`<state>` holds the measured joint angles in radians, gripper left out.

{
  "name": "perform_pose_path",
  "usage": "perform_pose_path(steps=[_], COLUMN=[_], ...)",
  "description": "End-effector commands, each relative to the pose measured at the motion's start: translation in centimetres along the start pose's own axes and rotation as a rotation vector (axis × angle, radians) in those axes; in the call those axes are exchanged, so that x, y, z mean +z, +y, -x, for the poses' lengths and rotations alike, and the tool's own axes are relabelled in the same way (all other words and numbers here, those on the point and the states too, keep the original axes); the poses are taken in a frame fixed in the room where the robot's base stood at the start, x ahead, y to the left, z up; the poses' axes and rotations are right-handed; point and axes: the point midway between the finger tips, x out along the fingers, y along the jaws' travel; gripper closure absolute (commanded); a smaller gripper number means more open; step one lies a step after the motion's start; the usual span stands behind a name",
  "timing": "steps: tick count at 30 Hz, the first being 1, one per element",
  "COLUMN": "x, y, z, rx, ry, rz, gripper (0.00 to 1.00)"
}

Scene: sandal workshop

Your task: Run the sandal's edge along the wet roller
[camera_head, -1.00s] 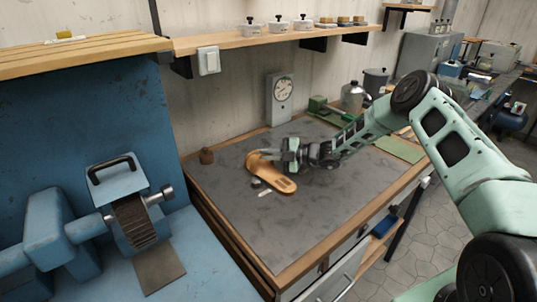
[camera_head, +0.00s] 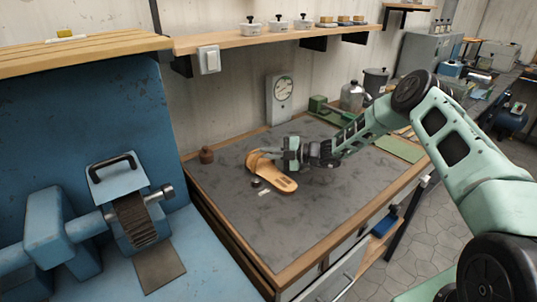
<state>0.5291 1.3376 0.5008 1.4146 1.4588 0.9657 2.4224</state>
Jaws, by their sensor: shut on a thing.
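A tan sandal (camera_head: 275,178) with a strap over its left end is at the middle of the grey-topped bench. My gripper (camera_head: 268,155) is shut on it at the strap end, reaching in from the right. The fingertips are partly hidden against the strap. The sandal appears at or just above the bench top; I cannot tell if it touches. A dark ribbed roller (camera_head: 136,220) sits in a blue machine with a black handle at the lower left, well apart from the sandal. I cannot tell whether it is wet.
The bench (camera_head: 300,225) has a raised wooden rim and free room in front of the sandal. A small brown pot (camera_head: 206,155) stands at its left rim. A dial gauge (camera_head: 280,98) stands at the back. A wooden shelf (camera_head: 270,38) runs above.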

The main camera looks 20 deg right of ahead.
Motion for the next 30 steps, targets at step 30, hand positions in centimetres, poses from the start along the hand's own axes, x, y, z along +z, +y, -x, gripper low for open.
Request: perform_pose_path(steps=[30], x=[-1.2], y=[4.5], z=[0.9], rx=[0.004], ry=[0.002], rz=[0.005], gripper=[1.00])
